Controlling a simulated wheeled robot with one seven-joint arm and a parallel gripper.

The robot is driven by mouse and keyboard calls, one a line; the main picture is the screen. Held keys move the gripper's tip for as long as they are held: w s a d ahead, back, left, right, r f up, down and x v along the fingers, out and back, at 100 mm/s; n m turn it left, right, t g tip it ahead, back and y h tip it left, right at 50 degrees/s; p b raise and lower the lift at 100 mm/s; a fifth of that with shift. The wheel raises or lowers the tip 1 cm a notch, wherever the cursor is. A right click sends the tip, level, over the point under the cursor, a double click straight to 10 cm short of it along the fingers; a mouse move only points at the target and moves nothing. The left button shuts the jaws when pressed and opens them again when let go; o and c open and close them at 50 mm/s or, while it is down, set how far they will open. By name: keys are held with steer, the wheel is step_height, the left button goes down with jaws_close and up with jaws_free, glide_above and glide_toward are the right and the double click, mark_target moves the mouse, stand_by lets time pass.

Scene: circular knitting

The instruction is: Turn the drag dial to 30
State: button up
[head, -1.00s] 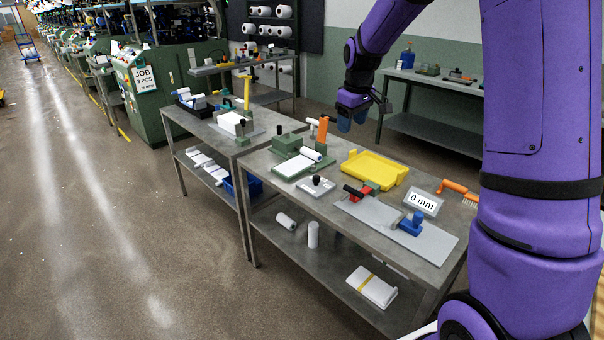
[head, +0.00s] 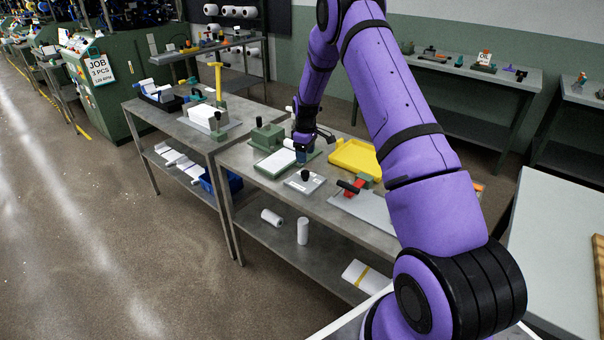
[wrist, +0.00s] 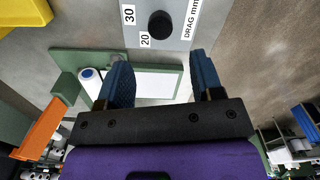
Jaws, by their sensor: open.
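The drag dial is a black round knob (head: 305,175) on a light grey plate (head: 294,184) at the front of the bench. In the wrist view the knob (wrist: 160,25) stands at the top centre, beside the printed labels "20", "30" and "DRAG mm". No pointer mark can be made out on the knob. My gripper (wrist: 162,70) is open and empty, its two blue fingers spread and apart from the knob. In the head view my gripper (head: 301,157) hangs just behind the dial, over the edge of the green fixture's white plate.
The green fixture (head: 268,135) stands behind left of the dial. A yellow tray (head: 357,160) lies to the right, and a red clamp with a black handle (head: 353,186) is nearer. My arm hides the bench's right end. A lower shelf (head: 270,240) holds white rolls.

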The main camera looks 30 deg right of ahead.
mark_target(305, 171)
step_height(305, 171, down, 10)
steer(key=shift+r, duration=0.2)
stand_by(0.3)
steer(key=c, duration=0.9)
